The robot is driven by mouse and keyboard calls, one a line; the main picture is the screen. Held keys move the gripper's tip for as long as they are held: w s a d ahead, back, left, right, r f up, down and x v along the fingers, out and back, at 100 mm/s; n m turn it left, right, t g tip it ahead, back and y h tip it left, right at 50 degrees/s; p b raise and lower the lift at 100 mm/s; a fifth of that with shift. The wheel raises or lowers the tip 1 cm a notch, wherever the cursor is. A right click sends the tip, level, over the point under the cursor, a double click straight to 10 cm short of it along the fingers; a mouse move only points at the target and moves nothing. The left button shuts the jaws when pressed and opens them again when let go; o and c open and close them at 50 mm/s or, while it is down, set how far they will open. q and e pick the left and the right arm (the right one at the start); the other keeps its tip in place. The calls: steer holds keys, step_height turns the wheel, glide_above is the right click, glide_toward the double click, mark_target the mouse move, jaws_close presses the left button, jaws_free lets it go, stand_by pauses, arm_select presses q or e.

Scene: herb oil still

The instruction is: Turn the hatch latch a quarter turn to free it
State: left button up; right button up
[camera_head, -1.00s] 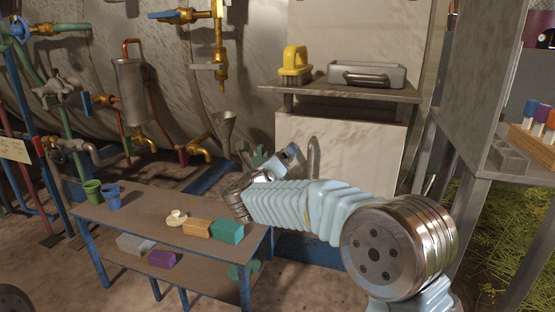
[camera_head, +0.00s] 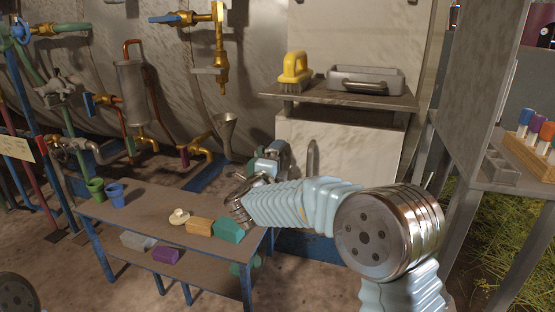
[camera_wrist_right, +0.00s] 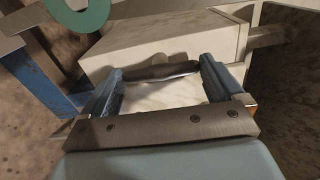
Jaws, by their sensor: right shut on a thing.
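My right gripper (camera_head: 278,150) is in front of the pale cabinet (camera_head: 350,150), at its left edge in the head view. In the right wrist view the two blue fingers of the gripper (camera_wrist_right: 160,82) stand well apart, with a dark, bar-shaped latch (camera_wrist_right: 160,72) spanning between them. The gripper is shut on this latch, which lies across the picture against a pale surface. An upright grey bar (camera_head: 312,155) shows on the cabinet front, just right of the gripper. I cannot tell if it is the same part. My left gripper is out of view.
A low bench (camera_head: 150,206) with cups and coloured blocks stands left of my right arm. A shelf (camera_head: 330,98) above the cabinet holds a yellow brush (camera_head: 295,72) and a grey tray (camera_head: 345,77). A metal stand (camera_head: 455,130) is on the right.

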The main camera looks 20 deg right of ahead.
steer(key=shift+n, duration=0.5)
steer(key=o, duration=0.7)
steer(key=v, duration=1.4)
steer(key=shift+w+f, duration=0.1)
steer(key=shift+f, duration=0.05)
